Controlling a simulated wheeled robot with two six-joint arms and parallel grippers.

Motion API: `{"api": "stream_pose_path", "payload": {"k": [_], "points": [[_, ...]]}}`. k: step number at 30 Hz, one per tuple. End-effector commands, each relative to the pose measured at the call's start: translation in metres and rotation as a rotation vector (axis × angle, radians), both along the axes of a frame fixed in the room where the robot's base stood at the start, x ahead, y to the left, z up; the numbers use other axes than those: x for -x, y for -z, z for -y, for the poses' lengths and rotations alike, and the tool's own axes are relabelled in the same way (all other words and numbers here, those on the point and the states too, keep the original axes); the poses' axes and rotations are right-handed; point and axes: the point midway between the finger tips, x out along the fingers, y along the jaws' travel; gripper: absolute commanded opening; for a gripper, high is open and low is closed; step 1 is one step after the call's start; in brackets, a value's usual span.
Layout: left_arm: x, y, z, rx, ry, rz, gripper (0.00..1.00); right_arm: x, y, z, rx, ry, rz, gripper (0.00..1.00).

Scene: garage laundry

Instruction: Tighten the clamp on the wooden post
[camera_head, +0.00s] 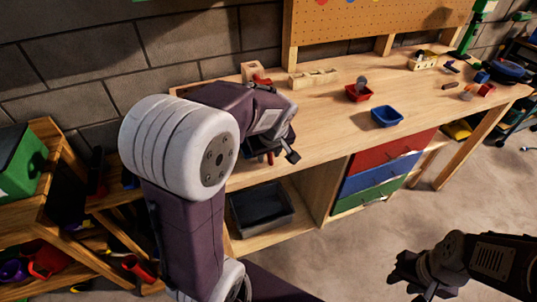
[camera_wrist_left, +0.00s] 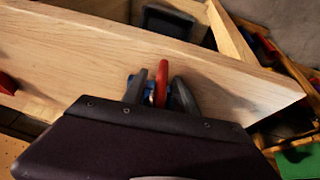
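My left gripper (camera_head: 282,157) hangs at the front edge of the workbench, its arm covering part of the bench. In the left wrist view, its two dark fingers (camera_wrist_left: 160,92) stand either side of a red handle-like part (camera_wrist_left: 163,75) with a blue part (camera_wrist_left: 149,90) beside it, likely the clamp. I cannot tell whether the fingers press on it. A small light wooden piece with red on it (camera_head: 251,70) stands at the back of the bench. I cannot make out which wood is the post. My right gripper (camera_head: 412,280) is over the floor, away from the bench; its finger opening is unclear.
The workbench (camera_head: 330,120) holds a red bin (camera_head: 359,93), a blue bin (camera_head: 387,117) and a long wooden block (camera_head: 314,78). A dark tray (camera_head: 262,209) sits on the shelf below. Coloured drawers (camera_head: 380,172) are to its right. The bench's middle is clear.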

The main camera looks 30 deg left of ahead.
Motion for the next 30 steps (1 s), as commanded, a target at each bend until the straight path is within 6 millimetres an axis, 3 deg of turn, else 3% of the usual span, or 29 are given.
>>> {"api": "stream_pose_path", "payload": {"k": [5, 9, 20, 30], "points": [[0.0, 0.0, 0.0, 0.0, 0.0, 0.0, 0.35, 0.0, 0.0, 0.0, 0.0, 0.0, 0.0, 0.35], [0.0, 0.0, 0.0, 0.0, 0.0, 0.0, 0.0, 0.0, 0.0, 0.0, 0.0, 0.0, 0.0, 0.35], [0.0, -0.001, 0.0, -0.029, 0.002, -0.033, 0.0, 0.0, -0.004, 0.0, 0.0, 0.0, 0.0, 0.35], [0.002, -0.004, -0.001, -0.188, 0.005, -0.221, 0.0, 0.0, -0.025, 0.0, 0.0, 0.0, 0.0, 0.35]]}}
